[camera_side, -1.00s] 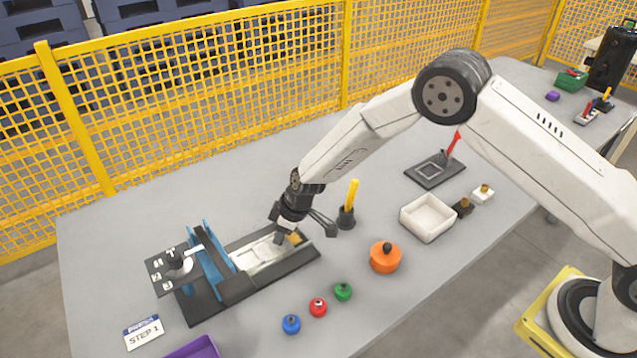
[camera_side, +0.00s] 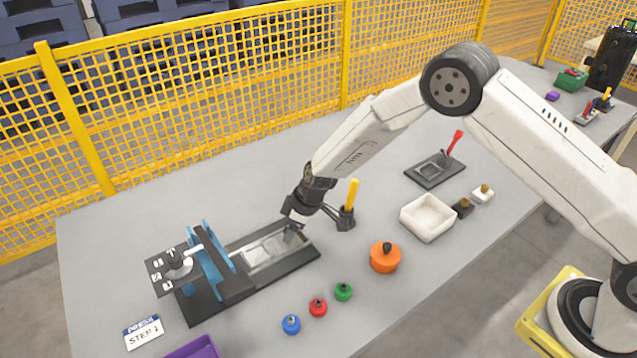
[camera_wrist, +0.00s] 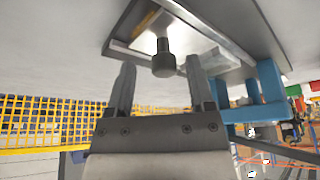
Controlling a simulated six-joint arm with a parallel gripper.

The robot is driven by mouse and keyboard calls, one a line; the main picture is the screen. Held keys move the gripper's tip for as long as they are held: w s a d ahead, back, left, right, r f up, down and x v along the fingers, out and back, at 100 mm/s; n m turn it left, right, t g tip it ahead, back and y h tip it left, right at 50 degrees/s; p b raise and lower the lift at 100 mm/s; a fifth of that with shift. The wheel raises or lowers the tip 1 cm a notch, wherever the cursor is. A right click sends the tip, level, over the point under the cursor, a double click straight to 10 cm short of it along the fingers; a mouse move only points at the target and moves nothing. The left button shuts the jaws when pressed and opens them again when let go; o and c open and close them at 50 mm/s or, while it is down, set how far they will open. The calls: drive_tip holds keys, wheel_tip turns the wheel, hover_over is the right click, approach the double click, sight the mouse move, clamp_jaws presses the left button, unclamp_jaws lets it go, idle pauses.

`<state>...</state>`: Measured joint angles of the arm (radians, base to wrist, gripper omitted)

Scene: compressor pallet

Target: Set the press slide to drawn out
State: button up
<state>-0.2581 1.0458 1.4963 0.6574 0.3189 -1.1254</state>
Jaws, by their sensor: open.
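The press (camera_side: 212,262) has a blue frame on a long dark base. Its silver slide (camera_side: 265,251) lies along the base, reaching out to the right of the frame. In the wrist view the open gripper (camera_wrist: 161,68) has one finger on each side of the knob (camera_wrist: 163,58) in the picture, with nothing held. The slide's inner end is hidden by the frame.
A black holder with a yellow handle (camera_side: 351,195) stands close right of my gripper. An orange lidded pot (camera_side: 385,257), a white tray (camera_side: 427,218) and small red (camera_side: 318,307), green (camera_side: 343,291) and blue (camera_side: 291,324) knobs stand nearby. Table behind the press is clear.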

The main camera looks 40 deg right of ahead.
drive_tip(key=shift+r, duration=0.2)
drive_tip(key=v, duration=0.7)
drive_tip(key=shift+r, duration=0.15)
drive_tip(key=shift+s+d, duration=0.15)
drive_tip(key=shift+d, duration=0.05)
drive_tip(key=s+d+r+m+h, duration=0.1)
drive_tip(key=s+d+r+m, duration=0.3)
drive_tip(key=s+d, duration=0.3)
drive_tip(key=s+d+r+m+h, duration=0.2)
drive_tip(key=s+d+r+m, duration=0.3)
drive_tip(key=s, duration=1.1)
drive_tip(key=d, duration=0.3)
drive_tip(key=shift+s+d+r+g, duration=0.2)
drive_tip(key=shift+r+g, duration=0.1)
drive_tip(key=shift+r, duration=0.1)
idle(0.4)
